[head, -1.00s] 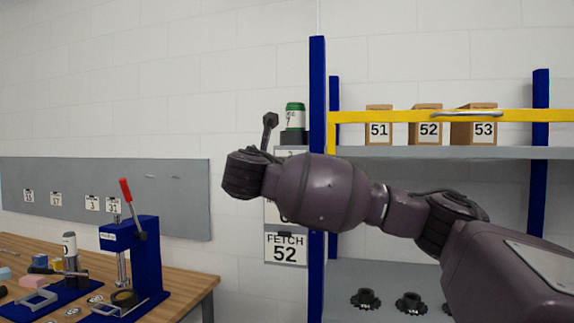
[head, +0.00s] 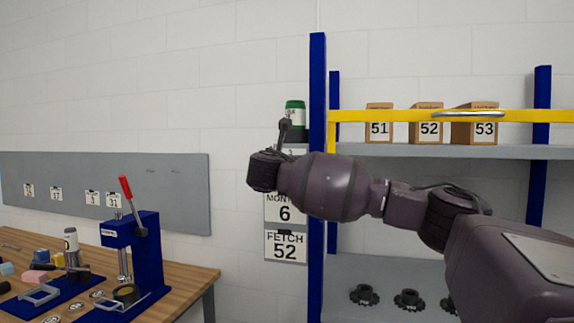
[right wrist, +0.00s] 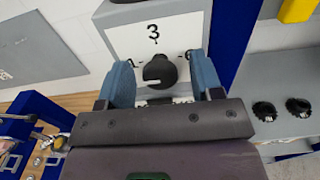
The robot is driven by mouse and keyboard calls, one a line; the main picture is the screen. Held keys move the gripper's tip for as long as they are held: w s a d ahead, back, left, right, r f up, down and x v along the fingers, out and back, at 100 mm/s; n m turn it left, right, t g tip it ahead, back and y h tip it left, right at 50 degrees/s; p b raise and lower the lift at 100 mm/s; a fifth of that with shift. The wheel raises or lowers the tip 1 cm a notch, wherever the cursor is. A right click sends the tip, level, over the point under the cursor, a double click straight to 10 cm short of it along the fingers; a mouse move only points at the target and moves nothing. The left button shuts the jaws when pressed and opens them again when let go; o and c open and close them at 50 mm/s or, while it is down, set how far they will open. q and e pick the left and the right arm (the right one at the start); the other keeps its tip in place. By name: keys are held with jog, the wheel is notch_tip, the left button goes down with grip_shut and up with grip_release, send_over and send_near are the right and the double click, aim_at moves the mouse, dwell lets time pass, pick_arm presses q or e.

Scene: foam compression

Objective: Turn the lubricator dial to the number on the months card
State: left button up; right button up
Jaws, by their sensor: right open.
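The lubricator (head: 295,112), with a green cap, stands at the blue shelf post; its lower part is mostly hidden by my right arm in the head view. In the right wrist view its pale face shows a 3 above a black dial (right wrist: 160,69) with a white pointer mark toward the left. Figures at the dial's sides are partly covered. My right gripper (right wrist: 161,64) is open, its blue-grey fingers on either side of the dial; contact cannot be told. The months card (head: 285,208) reads 6, its top edge partly covered by my arm. My left gripper is not in view.
A card reading FETCH 52 (head: 286,247) hangs below the months card. The shelf (head: 400,151) holds boxes 51, 52 and 53 behind a yellow bar (head: 370,115). A wooden bench (head: 190,285) with a blue press (head: 146,250) stands at left.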

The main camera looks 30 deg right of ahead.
jog(key=c, duration=0.9)
